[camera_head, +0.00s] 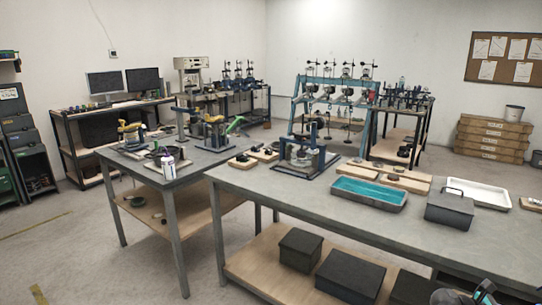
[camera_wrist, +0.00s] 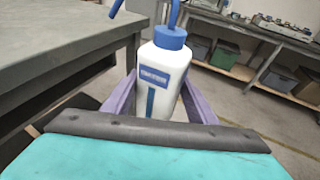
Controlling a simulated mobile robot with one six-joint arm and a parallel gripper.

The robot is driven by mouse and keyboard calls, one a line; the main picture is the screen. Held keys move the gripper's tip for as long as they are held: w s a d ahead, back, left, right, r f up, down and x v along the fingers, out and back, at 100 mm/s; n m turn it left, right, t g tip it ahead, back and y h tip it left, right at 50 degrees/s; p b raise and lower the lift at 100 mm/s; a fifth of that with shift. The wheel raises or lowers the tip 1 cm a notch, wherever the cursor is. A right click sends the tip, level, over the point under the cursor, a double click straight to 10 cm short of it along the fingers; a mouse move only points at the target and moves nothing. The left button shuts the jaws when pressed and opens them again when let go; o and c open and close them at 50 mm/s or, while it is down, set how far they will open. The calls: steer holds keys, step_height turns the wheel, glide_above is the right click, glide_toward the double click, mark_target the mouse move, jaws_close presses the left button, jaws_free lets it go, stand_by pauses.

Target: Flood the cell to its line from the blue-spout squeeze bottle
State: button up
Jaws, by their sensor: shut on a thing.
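A white squeeze bottle (camera_wrist: 163,72) with a blue cap, a blue spout and a blue label stands between the purple fingers of my gripper (camera_wrist: 158,88) in the wrist view. The gripper is shut on its body, and the bottle looks upright. The spout top is cut off by the frame. A blue-framed device with a round cell-like vessel (camera_head: 300,155) stands on the front bench in the head view. I cannot make out a fill line or water level there. Part of my arm (camera_head: 485,293) shows at the bottom right of the head view.
The front bench (camera_head: 400,222) also bears a teal-filled tray (camera_head: 369,194), a dark lidded box (camera_head: 450,209) and a white tray (camera_head: 478,193). Boxes sit on the lower shelf.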

steer(key=shift+s+d, duration=0.2)
steer(key=shift+s+d+r+g, duration=0.2)
steer(key=shift+s+d+g, duration=0.1)
steer(key=shift+s+d, duration=0.15)
steer(key=shift+s+d+r+p, duration=0.2)
steer(key=shift+d+r+p, duration=0.2)
steer(key=shift+p, duration=0.4)
steer(key=s+d+r+g+y+p, duration=0.3)
steer(key=s+d+r+p, duration=0.9)
steer(key=p, duration=0.7)
steer(key=shift+s+d+r+n+g+y, duration=0.25)
steer(key=shift+s+d+n+g+y, duration=0.05)
steer(key=shift+d, duration=0.55)
steer(key=shift+w, duration=0.1)
